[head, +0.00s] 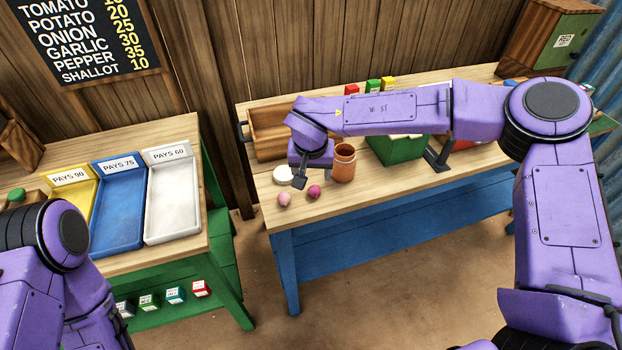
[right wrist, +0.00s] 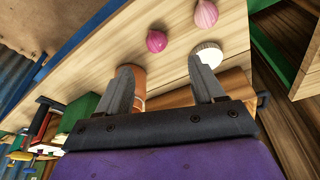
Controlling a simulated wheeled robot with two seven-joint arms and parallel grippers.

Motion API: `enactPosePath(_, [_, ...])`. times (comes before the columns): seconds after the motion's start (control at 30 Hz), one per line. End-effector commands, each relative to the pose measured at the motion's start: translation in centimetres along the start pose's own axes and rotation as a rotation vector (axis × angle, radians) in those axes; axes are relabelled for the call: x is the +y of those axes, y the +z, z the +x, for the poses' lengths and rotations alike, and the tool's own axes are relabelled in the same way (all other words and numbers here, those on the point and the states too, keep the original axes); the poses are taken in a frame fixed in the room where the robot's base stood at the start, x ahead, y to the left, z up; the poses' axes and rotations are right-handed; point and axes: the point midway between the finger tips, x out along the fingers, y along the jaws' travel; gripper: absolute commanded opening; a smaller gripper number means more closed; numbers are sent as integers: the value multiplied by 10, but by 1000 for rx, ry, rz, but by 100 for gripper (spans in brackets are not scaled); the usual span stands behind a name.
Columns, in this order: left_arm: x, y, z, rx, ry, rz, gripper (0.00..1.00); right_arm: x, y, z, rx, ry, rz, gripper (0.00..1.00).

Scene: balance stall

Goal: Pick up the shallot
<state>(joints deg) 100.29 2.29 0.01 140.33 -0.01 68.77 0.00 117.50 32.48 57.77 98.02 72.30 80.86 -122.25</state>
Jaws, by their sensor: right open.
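Two small bulbs lie near the front left corner of the right table. One is dark magenta (head: 314,191) and the other is paler pink (head: 284,199); I cannot tell for sure which is the shallot. In the right wrist view the magenta bulb (right wrist: 156,41) and the pale, pointed bulb (right wrist: 205,14) lie beyond the fingertips, apart from each other. My right gripper (head: 300,182) is open and empty, just behind the bulbs; its spread fingers also show in the right wrist view (right wrist: 160,75). My left arm shows at the lower left, but its gripper does not.
An orange-brown jar (head: 344,166) stands right of my right gripper, and a white disc (head: 283,175) lies left of it. A wooden crate (head: 254,142) and a green bin (head: 398,152) stand behind. The left table holds yellow, blue (head: 119,242) and white (head: 172,232) trays.

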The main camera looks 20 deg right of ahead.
Motion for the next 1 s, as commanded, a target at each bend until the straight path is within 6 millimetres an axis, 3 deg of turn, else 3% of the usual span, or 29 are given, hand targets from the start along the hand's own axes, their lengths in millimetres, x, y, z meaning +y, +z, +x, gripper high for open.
enactPosePath(0.6, [-3, -11, -27, -1, -1, 0, 43, 9, 0, 96, -3, 6, 15, 68])
enactPosePath(0.87, [-3, -10, -27, -1, -1, 0, 43, 8, 0, 104, 0, 4, 12, 68])
enactPosePath(1.0, [-3, -10, -27, -1, -1, 0, 43, 8, 0, 104, -1, 4, 12, 25])
